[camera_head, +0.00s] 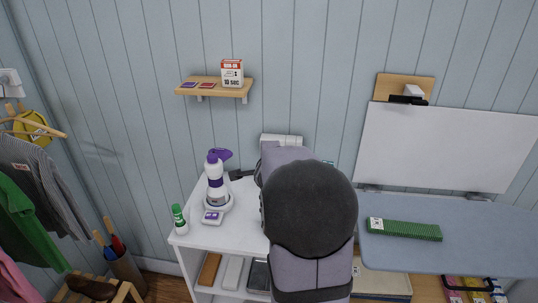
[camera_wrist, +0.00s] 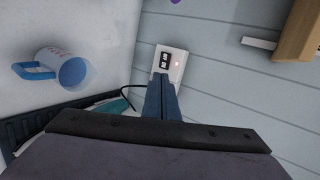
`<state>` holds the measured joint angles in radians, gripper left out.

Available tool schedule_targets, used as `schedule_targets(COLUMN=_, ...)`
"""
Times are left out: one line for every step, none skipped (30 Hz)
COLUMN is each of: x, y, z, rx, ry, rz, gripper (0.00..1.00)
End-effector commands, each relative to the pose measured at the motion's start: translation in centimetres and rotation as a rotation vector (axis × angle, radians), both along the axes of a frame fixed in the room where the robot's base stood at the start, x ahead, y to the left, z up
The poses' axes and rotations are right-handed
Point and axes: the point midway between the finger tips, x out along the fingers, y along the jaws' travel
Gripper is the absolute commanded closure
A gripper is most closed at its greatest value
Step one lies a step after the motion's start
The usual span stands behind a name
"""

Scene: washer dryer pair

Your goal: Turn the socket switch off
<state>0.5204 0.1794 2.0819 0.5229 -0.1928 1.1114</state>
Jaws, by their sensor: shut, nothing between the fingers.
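A white socket plate (camera_wrist: 171,62) is on the panelled wall in the wrist view, with dark parts on its left side and a small orange light on its right. My gripper (camera_wrist: 160,80) is shut and empty, its fingertips near the plate's lower edge in the picture. I cannot tell whether they touch it. The fingers hide part of the plate. In the head view my dark arm hides the gripper, and a white box-like piece (camera_head: 281,139) shows on the wall behind it; I cannot tell whether it is the same socket.
A purple-and-white bottle (camera_head: 215,180) and green-capped bottle (camera_head: 180,218) stand there too. A wall shelf (camera_head: 214,88) is above. A blue board (camera_head: 480,250) lies right.

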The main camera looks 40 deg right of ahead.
Motion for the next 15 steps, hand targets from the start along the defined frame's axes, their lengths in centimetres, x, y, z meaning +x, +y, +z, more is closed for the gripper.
schedule_targets(x=0.07, y=0.28, z=0.33, rx=0.002, ry=0.005, rz=0.002, gripper=1.0)
schedule_targets(x=0.09, y=0.4, z=0.3, rx=0.003, ry=0.006, rz=0.002, gripper=1.0)
schedule_targets(x=0.14, y=0.53, z=0.29, rx=0.003, ry=0.005, rz=0.0, gripper=1.0)
schedule_targets(x=0.17, y=0.62, z=0.28, rx=0.002, ry=0.005, rz=0.0, gripper=1.0)
schedule_targets(x=0.2, y=0.68, z=0.23, rx=0.002, ry=0.005, rz=0.0, gripper=1.0)
schedule_targets(x=0.23, y=0.74, z=0.14, rx=0.002, ry=0.005, rz=0.0, gripper=1.0)
schedule_targets(x=0.24, y=0.76, z=0.08, rx=0.002, ry=0.004, rz=0.0, gripper=1.0)
schedule_targets(x=0.24, y=0.75, z=0.03, rx=0.002, ry=0.004, rz=0.0, gripper=1.0)
schedule_targets(x=0.24, y=0.74, z=-0.03, rx=0.002, ry=0.003, rz=0.0, gripper=1.0)
schedule_targets(x=0.23, y=0.74, z=-0.03, rx=0.002, ry=0.003, rz=0.0, gripper=1.0)
schedule_targets(x=0.23, y=0.73, z=-0.04, rx=0.002, ry=0.003, rz=0.0, gripper=1.0)
schedule_targets(x=0.23, y=0.73, z=-0.04, rx=0.002, ry=0.002, rz=0.0, gripper=1.0)
schedule_targets(x=0.23, y=0.73, z=-0.04, rx=0.002, ry=0.002, rz=0.0, gripper=1.0)
schedule_targets(x=0.23, y=0.73, z=-0.04, rx=0.002, ry=0.003, rz=0.0, gripper=1.0)
schedule_targets(x=0.25, y=0.7, z=-0.05, rx=0.002, ry=0.003, rz=0.0, gripper=1.0)
